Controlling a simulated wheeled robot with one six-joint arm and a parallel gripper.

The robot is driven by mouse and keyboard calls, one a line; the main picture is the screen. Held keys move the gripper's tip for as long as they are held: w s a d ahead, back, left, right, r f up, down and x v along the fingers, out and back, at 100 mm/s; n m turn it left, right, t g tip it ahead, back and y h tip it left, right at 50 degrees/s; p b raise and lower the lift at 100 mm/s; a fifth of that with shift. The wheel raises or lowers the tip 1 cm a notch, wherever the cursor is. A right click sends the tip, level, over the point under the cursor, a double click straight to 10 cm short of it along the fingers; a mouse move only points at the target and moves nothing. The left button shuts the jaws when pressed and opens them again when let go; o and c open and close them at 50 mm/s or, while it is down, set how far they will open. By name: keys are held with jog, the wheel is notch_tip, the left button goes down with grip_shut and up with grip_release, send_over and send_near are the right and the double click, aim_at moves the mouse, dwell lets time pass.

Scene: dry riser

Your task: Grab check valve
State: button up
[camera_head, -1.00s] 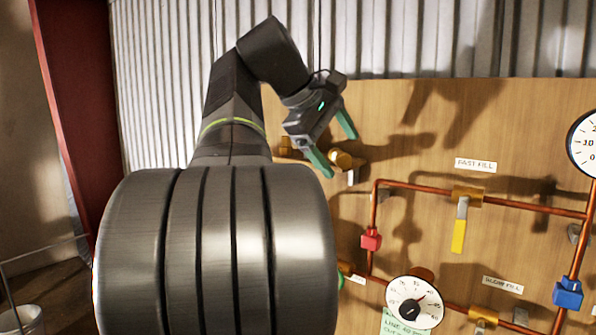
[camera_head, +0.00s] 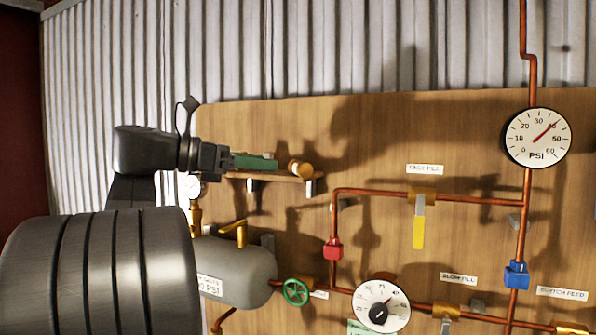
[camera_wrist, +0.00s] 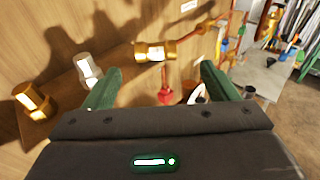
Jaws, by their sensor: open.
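The check valve appears to be the brass fitting (camera_head: 300,169) at the right end of a small wooden shelf (camera_head: 262,176). In the wrist view a brass fitting (camera_wrist: 155,52), seemingly the same one, lies ahead of and between my fingertips. My gripper (camera_head: 270,161) is level with the shelf, just left of the fitting, pointing right. Its green fingers are spread and empty in the wrist view (camera_wrist: 162,68). The fitting looks beyond the fingertips; the exact gap is unclear.
In the wrist view a second brass fitting (camera_wrist: 35,100) and a silvery piece (camera_wrist: 88,68) lie left of my fingers. The wooden board (camera_head: 430,130) carries copper pipes, a yellow-handled valve (camera_head: 418,226) and a pressure gauge (camera_head: 538,138). A grey tank (camera_head: 240,272) is below the shelf.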

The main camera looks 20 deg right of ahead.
aim_at(294, 166)
jog(key=d, duration=0.3)
jog(key=d+f, duration=0.1)
jog(key=d, duration=0.5)
jog(key=shift+d+f+p, duration=0.1)
jog(key=shift+f+p, duration=0.05)
jog(key=shift+p, duration=0.2)
jog(key=c, duration=1.1)
